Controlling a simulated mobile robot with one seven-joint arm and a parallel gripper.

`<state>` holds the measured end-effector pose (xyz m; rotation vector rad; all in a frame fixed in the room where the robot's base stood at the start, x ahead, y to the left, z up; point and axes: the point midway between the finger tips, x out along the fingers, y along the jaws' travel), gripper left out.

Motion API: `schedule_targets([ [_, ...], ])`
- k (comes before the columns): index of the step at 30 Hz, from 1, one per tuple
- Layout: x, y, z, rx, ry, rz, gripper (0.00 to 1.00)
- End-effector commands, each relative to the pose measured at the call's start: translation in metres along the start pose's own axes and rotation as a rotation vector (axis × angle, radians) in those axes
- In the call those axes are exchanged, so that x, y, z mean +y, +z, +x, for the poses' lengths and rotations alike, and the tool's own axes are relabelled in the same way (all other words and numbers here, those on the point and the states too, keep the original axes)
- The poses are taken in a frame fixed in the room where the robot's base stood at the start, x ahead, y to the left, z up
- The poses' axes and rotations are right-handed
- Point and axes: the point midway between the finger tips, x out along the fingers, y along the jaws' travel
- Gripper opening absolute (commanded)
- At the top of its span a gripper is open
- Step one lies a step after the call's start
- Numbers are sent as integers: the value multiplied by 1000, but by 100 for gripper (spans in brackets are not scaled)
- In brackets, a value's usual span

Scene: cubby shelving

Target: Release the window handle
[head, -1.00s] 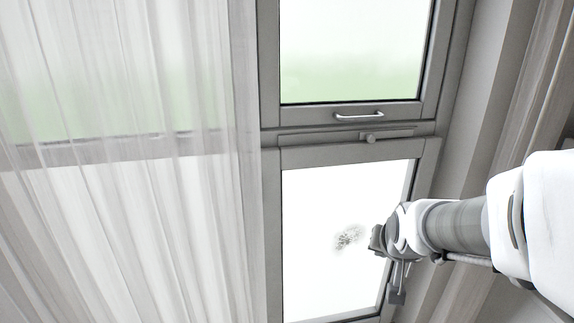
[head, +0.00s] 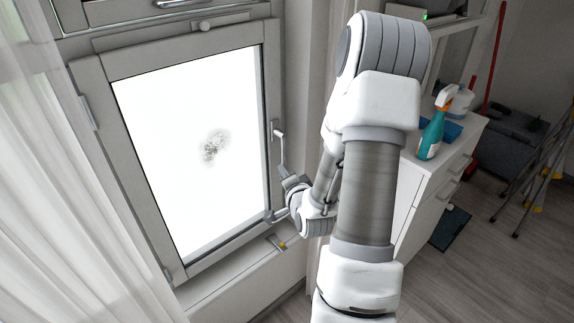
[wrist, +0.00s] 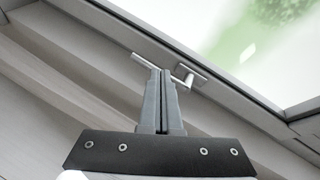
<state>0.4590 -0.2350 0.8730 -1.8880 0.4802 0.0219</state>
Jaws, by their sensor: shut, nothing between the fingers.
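The lower window (head: 190,150) has a bright pane with a dark smudge on it. Its metal handle (head: 280,148) is on the right side of the frame and hangs downward in the head view. In the wrist view the handle (wrist: 144,61) crosses just beyond my fingertips, with its base plate to the right. My gripper (wrist: 160,73) is shut with its fingers together and nothing between them. The fingertips overlap part of the handle in the picture; I cannot tell whether they touch it.
A white cabinet (head: 433,190) stands right of my arm, with a teal spray bottle (head: 433,130) and a blue cloth (head: 449,130) on top. A sheer curtain (head: 50,200) hangs at the left. A ladder (head: 545,165) stands at the far right.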

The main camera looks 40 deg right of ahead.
Motion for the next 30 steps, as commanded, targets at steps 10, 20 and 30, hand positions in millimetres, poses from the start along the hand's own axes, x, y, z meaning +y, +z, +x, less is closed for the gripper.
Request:
schedule_targets([
  [10, 46, -21, -13, 141, -178, 354, 0],
  [20, 48, -27, -18, 167, -217, 413, 0],
  [30, 46, -29, -6, 166, -219, 409, 0],
])
